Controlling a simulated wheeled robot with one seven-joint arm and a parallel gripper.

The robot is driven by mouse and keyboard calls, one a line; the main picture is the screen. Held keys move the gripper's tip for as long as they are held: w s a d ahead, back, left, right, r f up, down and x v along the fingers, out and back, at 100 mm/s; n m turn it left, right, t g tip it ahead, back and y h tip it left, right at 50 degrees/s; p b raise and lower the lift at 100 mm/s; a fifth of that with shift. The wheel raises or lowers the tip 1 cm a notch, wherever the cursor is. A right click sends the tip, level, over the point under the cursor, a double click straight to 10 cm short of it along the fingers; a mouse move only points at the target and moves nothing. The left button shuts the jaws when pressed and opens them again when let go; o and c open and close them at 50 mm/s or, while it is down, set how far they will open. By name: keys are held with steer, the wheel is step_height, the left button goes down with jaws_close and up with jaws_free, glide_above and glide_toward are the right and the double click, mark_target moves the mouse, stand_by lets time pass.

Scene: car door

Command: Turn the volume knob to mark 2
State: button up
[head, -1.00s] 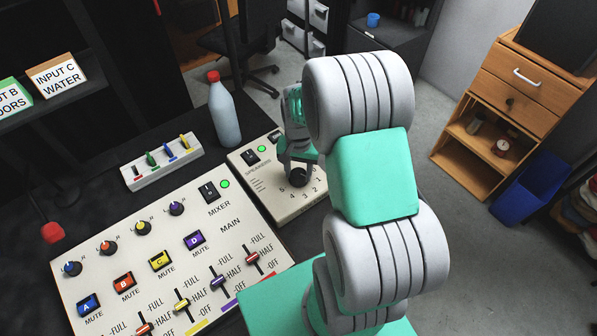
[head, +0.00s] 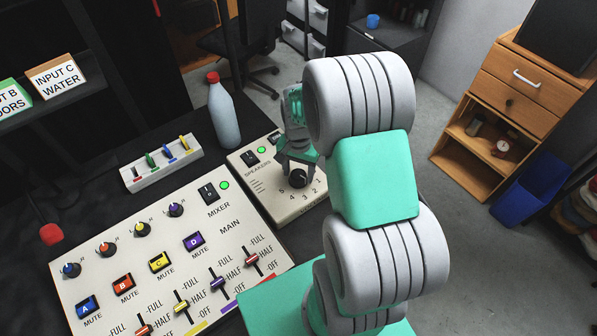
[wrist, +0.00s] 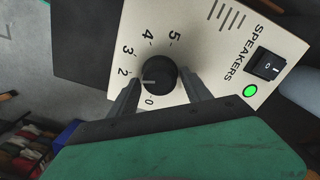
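The black volume knob (wrist: 160,75) sits on the cream speakers panel (wrist: 210,50), beside a printed scale with 0, 2, 3, 4 and 5 readable in the wrist view. Its pale pointer line faces left and slightly down, a little on the 0 side of the numeral 2. The numeral 1 is hidden there behind a finger. The knob also shows in the head view (head: 298,179). My gripper (wrist: 160,82) is open, with one finger on each side of the knob and small gaps visible. The head view shows my gripper (head: 297,163) at the knob's far side.
A speakers switch (wrist: 269,66) with a green light (wrist: 250,91) is on the same panel. The mixer panel (head: 140,205) lies to the left. A bottle with a red cap (head: 223,112) stands behind, close to the speakers panel. A small slider box (head: 162,163) is further left.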

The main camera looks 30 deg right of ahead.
mark_target(299, 174)
steer(key=shift+o, duration=0.9)
step_height(299, 174, up, 8)
steer(key=shift+f+b, duration=0.1)
steer(key=shift+b, duration=0.3)
